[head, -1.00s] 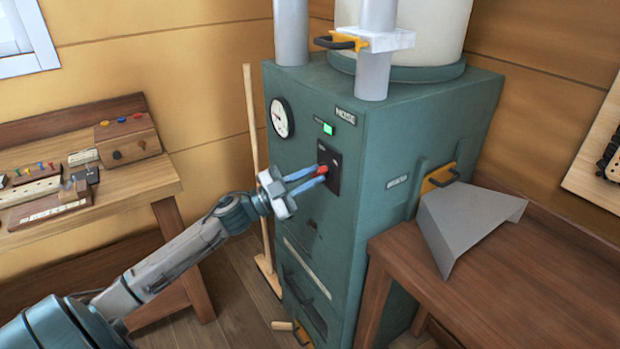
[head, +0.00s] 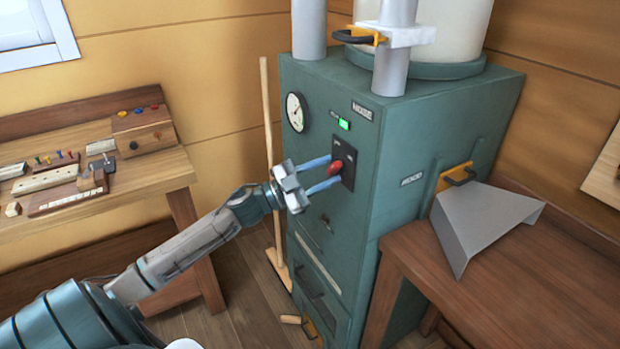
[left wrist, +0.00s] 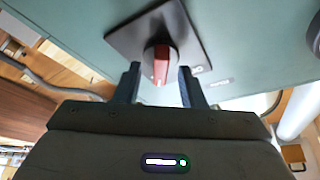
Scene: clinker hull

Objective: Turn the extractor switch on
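The extractor switch is a red knob (head: 335,167) on a dark plate (head: 349,172) on the front of the green extractor cabinet (head: 398,140). A green light (head: 344,125) glows above the plate. My left gripper (head: 332,171) is open, its blue fingers pointing at the plate. In the left wrist view the red knob (left wrist: 161,66) shows between the two fingers (left wrist: 157,85), with gaps on both sides. I cannot tell whether a fingertip touches the plate. My right gripper is not in view.
A round gauge (head: 296,112) sits left of the light. A bench (head: 100,210) with small tools stands at the left. A brown table (head: 480,285) with a bent grey sheet (head: 485,222) is at the right.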

